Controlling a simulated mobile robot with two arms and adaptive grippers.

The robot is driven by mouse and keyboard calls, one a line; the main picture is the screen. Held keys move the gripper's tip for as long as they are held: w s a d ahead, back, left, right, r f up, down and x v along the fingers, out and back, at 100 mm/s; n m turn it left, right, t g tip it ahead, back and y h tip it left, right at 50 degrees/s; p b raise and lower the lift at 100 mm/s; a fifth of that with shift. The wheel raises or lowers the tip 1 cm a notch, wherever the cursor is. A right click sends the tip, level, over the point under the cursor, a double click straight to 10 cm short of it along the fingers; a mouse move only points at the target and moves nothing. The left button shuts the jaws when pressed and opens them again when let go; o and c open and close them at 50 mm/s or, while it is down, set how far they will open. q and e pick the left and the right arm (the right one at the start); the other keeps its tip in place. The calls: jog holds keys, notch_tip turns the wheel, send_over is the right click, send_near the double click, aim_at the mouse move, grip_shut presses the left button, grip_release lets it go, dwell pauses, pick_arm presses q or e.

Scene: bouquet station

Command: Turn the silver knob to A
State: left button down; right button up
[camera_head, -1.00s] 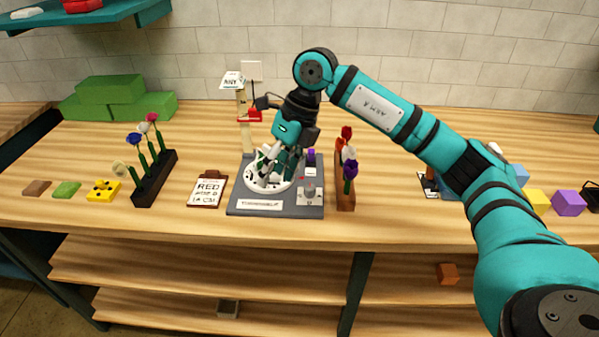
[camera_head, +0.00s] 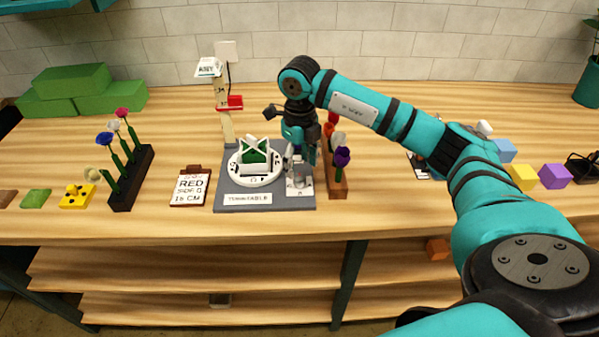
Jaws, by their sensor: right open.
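The grey turntable base (camera_head: 232,199) with its label stands on the bench. Its round white plate (camera_head: 248,180) carries a green foam piece (camera_head: 255,157) and a white frame-like part. At the base's right side is a pale panel with a small silver knob (camera_head: 298,178); its pointer and letters are too small to read. My right gripper (camera_head: 299,160) points down just above and behind this panel, its jaws open. The fingertips are partly hidden, and I cannot tell whether they touch the knob. My left gripper is not in view.
A wooden rack (camera_head: 336,181) with flowers stands close to the right of the base. A post (camera_head: 226,115) with a red slider stands behind. Coloured cubes lie at right.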

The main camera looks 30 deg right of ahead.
aim_at(299, 177)
notch_tip(299, 177, down, 4)
jog(key=shift+r+p, duration=0.1)
jog(key=shift+p, duration=0.2)
jog(key=shift+f, duration=0.4)
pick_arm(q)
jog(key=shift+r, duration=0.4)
pick_arm(e)
grip_shut()
